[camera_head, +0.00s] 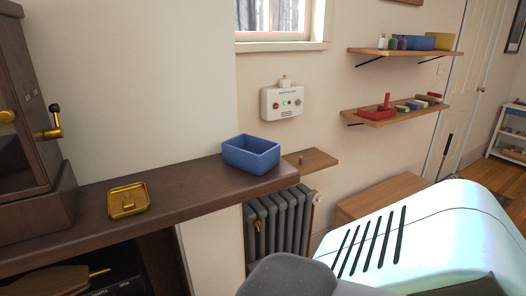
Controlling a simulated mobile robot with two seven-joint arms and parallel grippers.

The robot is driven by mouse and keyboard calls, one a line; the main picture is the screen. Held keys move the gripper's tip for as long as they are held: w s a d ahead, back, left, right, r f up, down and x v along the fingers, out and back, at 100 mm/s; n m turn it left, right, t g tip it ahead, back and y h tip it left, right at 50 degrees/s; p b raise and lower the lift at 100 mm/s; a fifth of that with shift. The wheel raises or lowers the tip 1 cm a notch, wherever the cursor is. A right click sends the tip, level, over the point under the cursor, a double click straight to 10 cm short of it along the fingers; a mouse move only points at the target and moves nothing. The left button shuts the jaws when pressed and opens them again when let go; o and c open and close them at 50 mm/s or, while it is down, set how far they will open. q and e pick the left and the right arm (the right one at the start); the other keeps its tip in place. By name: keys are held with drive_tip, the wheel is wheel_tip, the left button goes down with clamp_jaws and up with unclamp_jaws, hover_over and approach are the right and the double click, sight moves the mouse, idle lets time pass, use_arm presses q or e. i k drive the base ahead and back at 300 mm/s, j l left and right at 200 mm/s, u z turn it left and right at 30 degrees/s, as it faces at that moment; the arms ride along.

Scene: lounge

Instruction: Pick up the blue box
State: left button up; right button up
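The blue box (264,163) is an open-topped rectangular container. It stands upright near the right end of the dark brown mantel-like shelf (190,193). Its inside looks empty from here, though its floor is only partly seen. Neither of my grippers shows in the head view, and nothing is touching the box from above. A large pale, slotted part of my own body fills the lower right.
A brass tray (128,201) lies left of the box, beside a dark wooden cabinet (28,110). A radiator (275,225) and small wooden shelf (312,160) are to the right. A wall control box (284,102) hangs behind. Two wall shelves hold items, including another blue container (420,43).

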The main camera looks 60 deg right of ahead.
sight(251, 153)
drive_tip(key=k+l, duration=0.1)
drive_tip(key=l, duration=0.35)
drive_tip(key=k+l, duration=0.15)
drive_tip(key=l, duration=0.3)
drive_tip(key=k+l, duration=0.1)
drive_tip(key=l, duration=0.35)
